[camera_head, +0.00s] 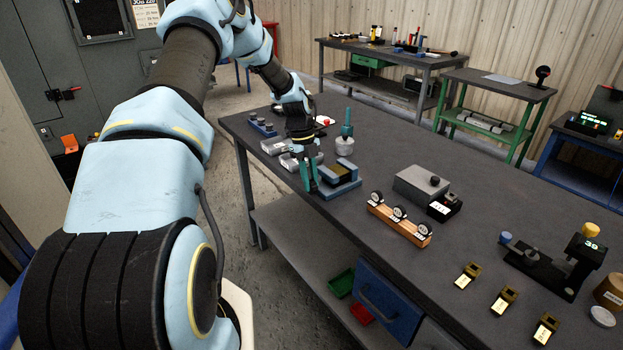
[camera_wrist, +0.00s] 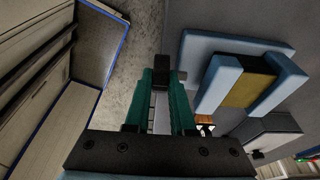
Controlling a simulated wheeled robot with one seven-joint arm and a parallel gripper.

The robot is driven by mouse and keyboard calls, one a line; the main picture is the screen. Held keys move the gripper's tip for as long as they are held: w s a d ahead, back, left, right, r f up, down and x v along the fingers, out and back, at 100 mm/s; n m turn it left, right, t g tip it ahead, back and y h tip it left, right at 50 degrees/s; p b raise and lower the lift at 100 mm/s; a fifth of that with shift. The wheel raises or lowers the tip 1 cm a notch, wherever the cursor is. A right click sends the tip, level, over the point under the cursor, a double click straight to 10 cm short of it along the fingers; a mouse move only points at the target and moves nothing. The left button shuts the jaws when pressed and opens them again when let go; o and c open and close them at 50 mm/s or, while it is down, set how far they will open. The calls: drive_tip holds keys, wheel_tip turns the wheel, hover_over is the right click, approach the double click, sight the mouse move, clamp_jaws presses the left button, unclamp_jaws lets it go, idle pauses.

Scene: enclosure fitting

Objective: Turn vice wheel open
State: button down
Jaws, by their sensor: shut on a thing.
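The blue vice (camera_head: 340,188) stands at the near edge of the workbench, with a brownish-yellow block (camera_head: 338,171) between its jaws. In the wrist view the vice (camera_wrist: 215,85) lies right of my gripper (camera_wrist: 161,78), with the block (camera_wrist: 248,91) between two light-blue jaws. My gripper (camera_head: 308,186) points down at the vice's left end. Its green fingers are closed around a dark piece (camera_wrist: 161,67) that appears to be the vice wheel. The fingers hide most of it, so its turn angle cannot be told.
Grey metal blocks (camera_head: 276,146) lie behind the vice, and a green-topped tool (camera_head: 346,135) stands close by. A wooden rack with dials (camera_head: 399,224) and a grey box (camera_head: 420,184) sit to the right. The bench edge drops to the floor beside my gripper.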

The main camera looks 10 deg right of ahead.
drive_tip(key=g+b, duration=0.1)
drive_tip(key=g+h+b, duration=0.1)
drive_tip(key=shift+w+a+f+g, duration=0.1)
drive_tip(key=shift+w+f+g, duration=0.2)
drive_tip(key=shift+w+f, duration=0.1)
drive_tip(key=g+b, duration=0.1)
drive_tip(key=b, duration=0.1)
drive_tip(key=g+h+b, duration=0.1)
drive_tip(key=b, duration=0.1)
drive_tip(key=shift+w+a+f+g, duration=0.1)
drive_tip(key=shift+w+f+g, duration=0.05)
drive_tip(key=shift+f+g, duration=0.15)
drive_tip(key=g+h+b, duration=0.1)
drive_tip(key=g+b, duration=0.1)
drive_tip(key=b, duration=0.3)
drive_tip(key=shift+w+a+f+h, duration=0.1)
drive_tip(key=shift+h, duration=0.2)
drive_tip(key=g+b, duration=0.1)
drive_tip(key=b, duration=0.1)
drive_tip(key=shift+g+b, duration=0.35)
drive_tip(key=shift+g, duration=0.05)
drive_tip(key=shift+r, duration=0.2)
drive_tip(key=c, duration=0.8)
unclamp_jaws()
drive_tip(key=shift+o, duration=0.2)
drive_tip(key=shift+w+r, duration=0.15)
drive_tip(key=shift+r, duration=0.05)
